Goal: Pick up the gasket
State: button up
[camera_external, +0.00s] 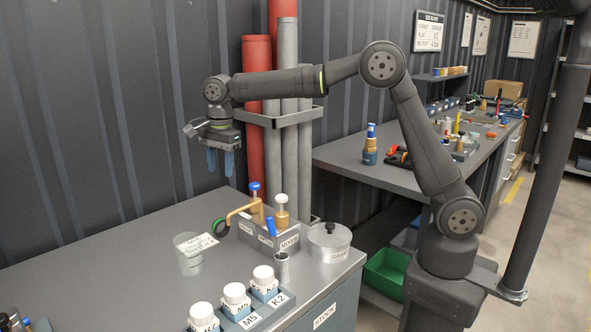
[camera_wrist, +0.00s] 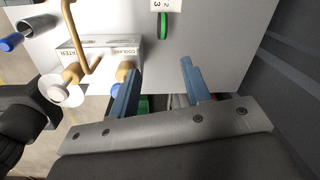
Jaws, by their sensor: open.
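A green ring, which looks like the gasket (camera_external: 219,227), is beside the left end of the grey labelled block on the bench. In the wrist view the green gasket (camera_wrist: 163,26) appears as a narrow upright oval close to a white label. My gripper (camera_external: 220,166) is raised well above the bench, with its blue fingers pointing down. In the wrist view the gripper (camera_wrist: 160,69) is open, with nothing between its fingertips. The gasket lies beyond the fingertips, roughly in line with the gap, and is apart from them.
The labelled block (camera_external: 258,238) holds a bent brass pipe (camera_external: 240,211) and brass-coloured fittings close to the gasket. A clear beaker (camera_external: 190,262) stands left of it, and a round lidded tin (camera_external: 329,245) right. White-capped bottles (camera_external: 235,293) stand in front. The bench's left side is mostly clear.

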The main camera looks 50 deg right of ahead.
aim_at(220, 220)
jog(key=f+m, duration=0.1)
jog(key=f, duration=0.5)
jog(key=w+f+m, duration=0.1)
jog(key=f, duration=0.6)
jog(key=f+m, duration=0.1)
jog(key=f, duration=0.6)
jog(key=shift+w+a+f+g, duration=0.15)
jog(key=shift+w+a+g, duration=0.15)
jog(key=shift+w+a, duration=0.1)
jog(key=shift+c, duration=0.4)
grip_shut()
